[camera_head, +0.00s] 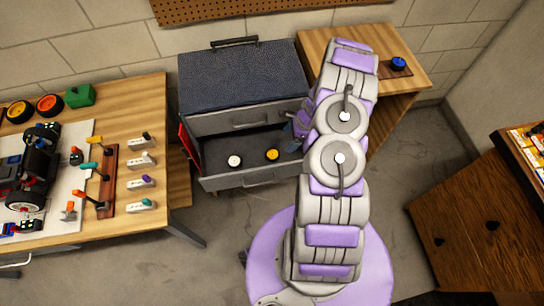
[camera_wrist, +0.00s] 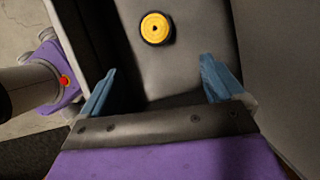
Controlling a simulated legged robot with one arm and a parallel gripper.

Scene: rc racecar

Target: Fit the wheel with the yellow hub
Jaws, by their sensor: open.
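The wheel with the yellow hub (camera_head: 272,154) lies flat in the open drawer (camera_head: 250,181) of a dark cabinet. In the wrist view the same wheel (camera_wrist: 156,28) sits beyond my fingertips, near the line midway between them. My gripper (camera_wrist: 157,72) is open and empty, its two blue fingers spread apart. In the head view my gripper (camera_head: 301,123) is at the drawer's right side, partly hidden by my arm. The car (camera_head: 38,160) stands on a white mat on the left table; a white-hubbed wheel (camera_head: 25,202) shows at its near end.
A white-hubbed wheel (camera_head: 235,160) also lies in the drawer. Two orange-toned wheels (camera_head: 49,104) and a green box (camera_head: 80,95) stand at the left table's back. A rack of tools (camera_head: 106,180) stands beside the car. A blue knob (camera_head: 398,63) is on the right-hand bench.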

